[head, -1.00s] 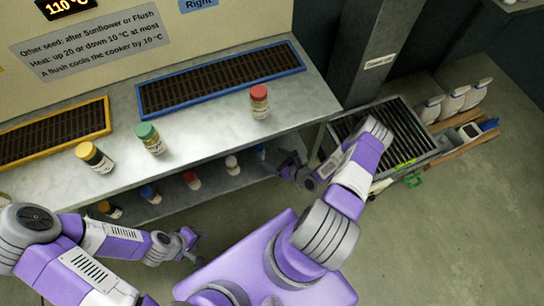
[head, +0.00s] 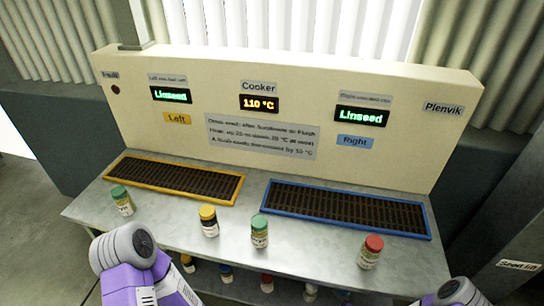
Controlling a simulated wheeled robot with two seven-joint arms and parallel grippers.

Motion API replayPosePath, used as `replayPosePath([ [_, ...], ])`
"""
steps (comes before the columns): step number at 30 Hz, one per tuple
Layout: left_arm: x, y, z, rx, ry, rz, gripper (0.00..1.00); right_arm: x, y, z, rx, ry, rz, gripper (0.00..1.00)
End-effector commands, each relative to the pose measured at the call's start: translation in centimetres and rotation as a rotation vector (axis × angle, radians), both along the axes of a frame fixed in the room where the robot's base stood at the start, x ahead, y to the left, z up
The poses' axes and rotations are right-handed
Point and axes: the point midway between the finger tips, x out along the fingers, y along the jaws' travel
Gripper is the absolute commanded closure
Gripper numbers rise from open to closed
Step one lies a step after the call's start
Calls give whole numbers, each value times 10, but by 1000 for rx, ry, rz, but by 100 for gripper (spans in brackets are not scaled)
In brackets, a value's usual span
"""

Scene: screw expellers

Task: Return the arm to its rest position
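Neither of my grippers shows in the head view. A purple and grey part of my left arm (head: 132,262) is at the lower left, in front of the bench. What the grippers hold, if anything, is hidden.
The metal bench (head: 322,258) carries a yellow-framed grate (head: 175,180), a blue-framed grate (head: 345,208) and several jars, including a red-lidded jar (head: 370,252) and a yellow-lidded jar (head: 209,220). More jars stand below. The cooker panel (head: 300,90) reads 110 °C, with Linseed on both sides.

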Motion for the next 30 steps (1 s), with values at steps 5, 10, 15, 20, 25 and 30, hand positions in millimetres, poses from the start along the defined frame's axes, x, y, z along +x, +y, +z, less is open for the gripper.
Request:
replayPosePath([
  [5,0,0,12,0,0,0,57,-15,40,24,-233,17,328,12],
  [10,0,0,21,0,0,0,57,-40,71,47,-423,16,667,12],
  [15,0,0,31,0,0,0,57,-76,99,75,-581,-10,1055,12],
  [20,0,0,37,0,0,0,57,-108,116,99,-669,-54,1369,12],
  [25,0,0,41,0,0,0,57,-128,124,112,-702,-90,1549,12],
  [30,0,0,41,0,0,0,57,-131,124,114,-709,-99,1579,12],
])
